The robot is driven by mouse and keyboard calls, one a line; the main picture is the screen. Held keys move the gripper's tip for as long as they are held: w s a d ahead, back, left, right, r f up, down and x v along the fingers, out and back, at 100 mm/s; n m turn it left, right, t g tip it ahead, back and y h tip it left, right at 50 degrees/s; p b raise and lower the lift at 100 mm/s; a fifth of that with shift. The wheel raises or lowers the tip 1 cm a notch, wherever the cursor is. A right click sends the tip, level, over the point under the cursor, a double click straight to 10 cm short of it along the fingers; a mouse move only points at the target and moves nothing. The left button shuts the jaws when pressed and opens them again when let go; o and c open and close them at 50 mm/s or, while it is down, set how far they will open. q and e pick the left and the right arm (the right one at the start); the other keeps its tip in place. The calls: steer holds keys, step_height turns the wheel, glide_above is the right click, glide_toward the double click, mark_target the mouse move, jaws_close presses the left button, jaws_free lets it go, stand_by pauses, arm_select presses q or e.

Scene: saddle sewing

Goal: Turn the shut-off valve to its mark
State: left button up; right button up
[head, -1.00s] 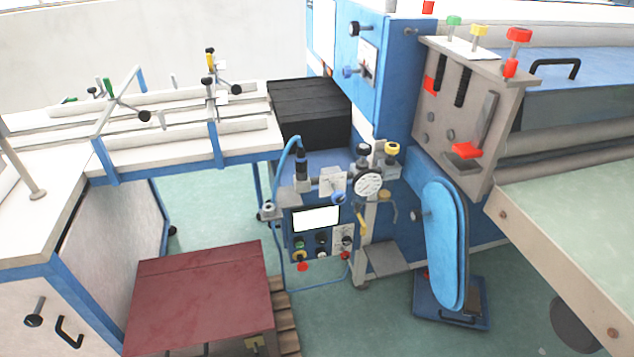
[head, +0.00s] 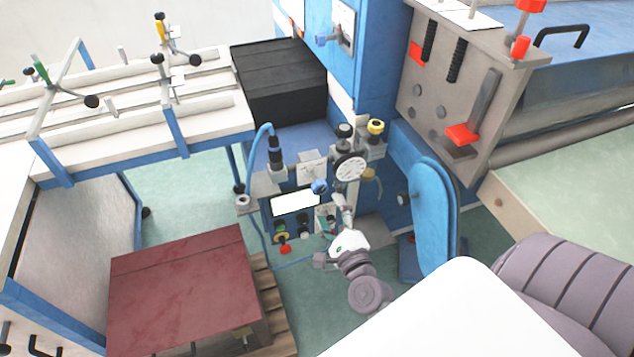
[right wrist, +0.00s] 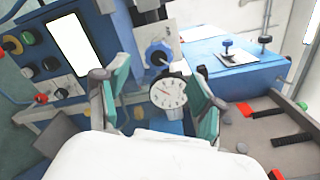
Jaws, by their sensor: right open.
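The valve assembly has a round white gauge (head: 350,168), a blue knob (head: 319,187) and black and yellow-topped (head: 376,127) knobs above. I cannot tell for sure which part is the shut-off valve, and no mark is legible. My right gripper (head: 341,205) is just below the gauge in the head view and covers the spot below it. In the right wrist view the open, empty green-padded fingers (right wrist: 160,100) stand either side of the gauge (right wrist: 168,93) in the picture. The blue knob (right wrist: 158,53) shows beyond them. The left gripper is not in view.
A control box with a white screen (head: 296,203) and buttons is left of my right gripper. A blue padded panel (head: 432,210) stands close on the right. A dark red block (head: 180,290) on a pallet is at lower left. A black box (head: 280,80) sits behind.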

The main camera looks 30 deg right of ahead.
mark_target(320, 190)
steer(key=x, duration=0.6)
steer(key=shift+w+p, duration=0.4)
steer(key=shift+x, duration=0.85)
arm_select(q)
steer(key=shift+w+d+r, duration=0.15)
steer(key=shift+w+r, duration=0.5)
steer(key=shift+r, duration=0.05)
arm_select(e)
steer(key=c, duration=1.2)
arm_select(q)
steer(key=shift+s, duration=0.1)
arm_select(e)
steer(key=shift+o, duration=0.2)
